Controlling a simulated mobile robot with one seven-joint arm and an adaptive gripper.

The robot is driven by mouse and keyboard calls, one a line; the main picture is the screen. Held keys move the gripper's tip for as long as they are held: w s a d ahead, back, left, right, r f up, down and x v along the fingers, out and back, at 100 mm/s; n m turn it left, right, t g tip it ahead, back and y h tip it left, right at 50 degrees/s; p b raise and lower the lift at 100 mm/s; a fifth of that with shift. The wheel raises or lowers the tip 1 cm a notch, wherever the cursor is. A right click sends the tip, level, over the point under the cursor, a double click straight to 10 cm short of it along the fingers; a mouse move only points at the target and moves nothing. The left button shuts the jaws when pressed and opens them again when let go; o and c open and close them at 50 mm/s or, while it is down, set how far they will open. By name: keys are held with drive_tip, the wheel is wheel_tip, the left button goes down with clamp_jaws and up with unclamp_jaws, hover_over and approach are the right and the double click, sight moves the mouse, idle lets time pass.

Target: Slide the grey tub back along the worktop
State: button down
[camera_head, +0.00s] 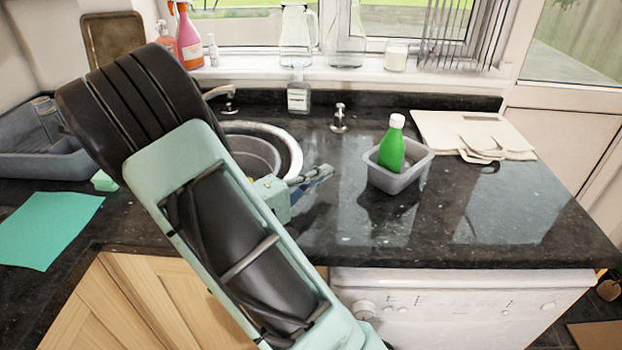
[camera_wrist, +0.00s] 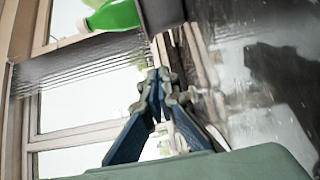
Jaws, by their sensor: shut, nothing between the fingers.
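The grey tub (camera_head: 398,183) stands on the black worktop, right of centre in the head view. A green bottle with a white cap (camera_head: 391,148) stands in it, leaning slightly. My gripper (camera_head: 324,173) is to the left of the tub, low over the worktop, with a gap between them. Its fingers are together and empty. In the wrist view the closed fingertips (camera_wrist: 162,76) point toward part of the tub (camera_wrist: 160,14) at the top edge. The green bottle (camera_wrist: 116,15) shows beside it there. The rest of the tub is cut off in that view.
The round sink (camera_head: 292,150) lies left of my gripper, partly behind my arm. Cream boards (camera_head: 462,130) lie right of and behind the tub. Worktop in front and right is clear.

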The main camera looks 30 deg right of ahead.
drive_tip(key=x, duration=0.4)
drive_tip(key=d, duration=0.1)
drive_tip(key=s+d, duration=0.1)
drive_tip(key=d, duration=0.1)
drive_tip(key=shift+s, duration=0.3)
drive_tip(key=shift+s+d, duration=0.15)
drive_tip(key=shift+d, duration=0.3)
